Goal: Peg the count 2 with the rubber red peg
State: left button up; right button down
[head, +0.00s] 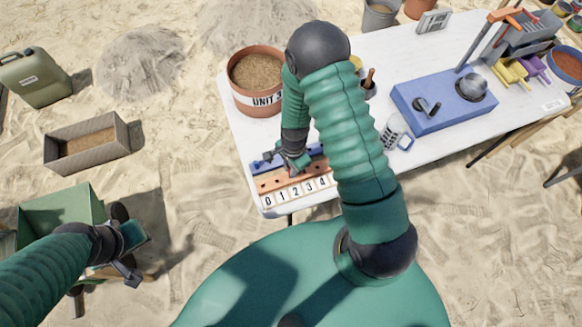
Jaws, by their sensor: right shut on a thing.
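The counting board (264,185) is an orange-brown strip with dark holes, at the near left edge of the white table. White number tiles (296,190) run along its front; 0 to 4 show, and my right arm hides what lies further right. My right gripper (289,166) points down over the board, behind the tiles 2 and 3. It is shut on the red peg (291,171), of which only a small red bit shows. I cannot tell whether the peg touches a hole. My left gripper (130,262) hangs at the lower left, away from the table; its jaws are unclear.
A blue strip (317,150) lies behind the board. A terracotta sand pot (245,101) stands behind that. A blue block (437,112) and a mug (394,130) are to the right. A green cart (62,208) stands near my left gripper.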

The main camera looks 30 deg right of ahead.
jog(key=shift+f+b, duration=0.9)
jog(key=shift+f, duration=0.45)
jog(key=c, duration=1.3)
grip_release()
jog(key=shift+r, duration=0.1)
jog(key=r, duration=1.6)
jog(key=shift+w+d+r+p, duration=0.1)
jog(key=shift+d+r+p, duration=0.25)
jog(key=shift+d+p, duration=0.05)
